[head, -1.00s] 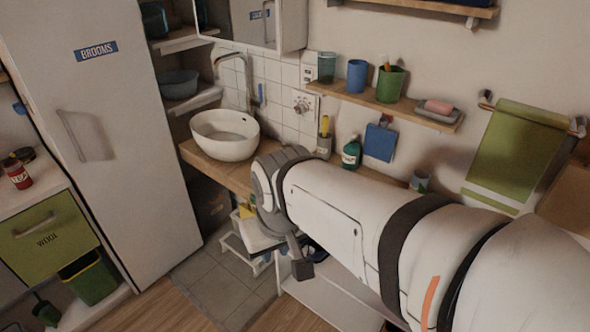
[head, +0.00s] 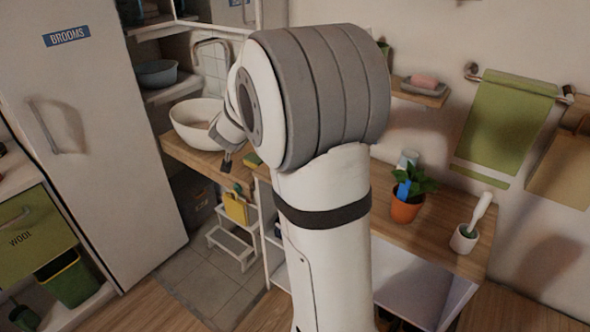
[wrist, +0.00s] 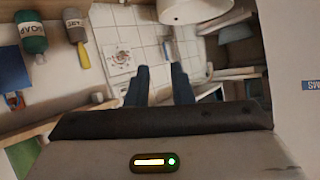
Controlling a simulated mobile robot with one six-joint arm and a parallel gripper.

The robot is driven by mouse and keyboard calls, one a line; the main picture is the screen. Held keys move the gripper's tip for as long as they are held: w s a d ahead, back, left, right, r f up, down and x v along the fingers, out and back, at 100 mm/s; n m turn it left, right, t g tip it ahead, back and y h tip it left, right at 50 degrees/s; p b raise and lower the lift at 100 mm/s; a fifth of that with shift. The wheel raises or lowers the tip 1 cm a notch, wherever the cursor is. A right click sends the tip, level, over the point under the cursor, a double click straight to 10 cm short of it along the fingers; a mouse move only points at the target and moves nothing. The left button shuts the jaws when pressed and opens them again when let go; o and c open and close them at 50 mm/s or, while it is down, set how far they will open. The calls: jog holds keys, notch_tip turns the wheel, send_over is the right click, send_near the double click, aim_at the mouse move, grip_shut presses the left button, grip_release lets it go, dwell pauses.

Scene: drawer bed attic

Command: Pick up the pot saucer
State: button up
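I cannot make out a pot saucer in either view. An orange pot (head: 408,206) with a green plant stands on the wooden counter, right of my arm in the head view; no saucer shows clearly under it. My gripper (wrist: 160,82) is open and empty in the wrist view, its two dark fingers apart in front of the white tiled wall. In the head view, the end of my arm shows in front of the white basin, left of my large arm joint, which hides the middle of the counter.
A white basin (head: 194,122) stands on the counter's left part. A small white pot (head: 464,238) with a white handle is at the right. A soap bottle (wrist: 31,38) shows in the wrist view. A white step stool (head: 232,240) stands on the floor. A shelf (head: 420,94) is above.

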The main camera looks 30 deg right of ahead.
jog(key=w+d+f+m+g+h+b, duration=0.2)
jog(key=d+f+m+g+h, duration=0.15)
jog(key=d+f+h, duration=0.4)
jog(key=s+d+f+m+g, duration=0.1)
jog(key=s+d+f+g, duration=0.1)
jog(key=d+f+g, duration=0.1)
jog(key=s+d+f+m+g+h+b, duration=0.1)
jog(key=s+d+f+m+g, duration=0.1)
jog(key=f, duration=0.4)
jog(key=s+d+f+m+g+b, duration=0.1)
jog(key=s+d+f+g, duration=0.2)
jog(key=d+f+g, duration=0.1)
jog(key=shift+s+d+f+m+g+h, duration=0.1)
jog(key=shift+d+f+m+g+h, duration=0.05)
jog(key=shift+d+m+g, duration=0.15)
jog(key=shift+s+d+f+m+g+h, duration=0.1)
jog(key=shift+d+g, duration=0.05)
jog(key=shift+d, duration=0.2)
jog(key=shift+s+d+f+g, duration=0.15)
jog(key=shift+s+d+f, duration=0.15)
jog(key=shift+d, duration=0.25)
jog(key=shift+s+d+f+g, duration=0.15)
jog(key=shift+s+d+f, duration=0.1)
jog(key=shift+d, duration=0.25)
jog(key=x, duration=0.5)
jog(key=shift+w+d, duration=0.15)
jog(key=shift+d, duration=0.15)
grip_shut()
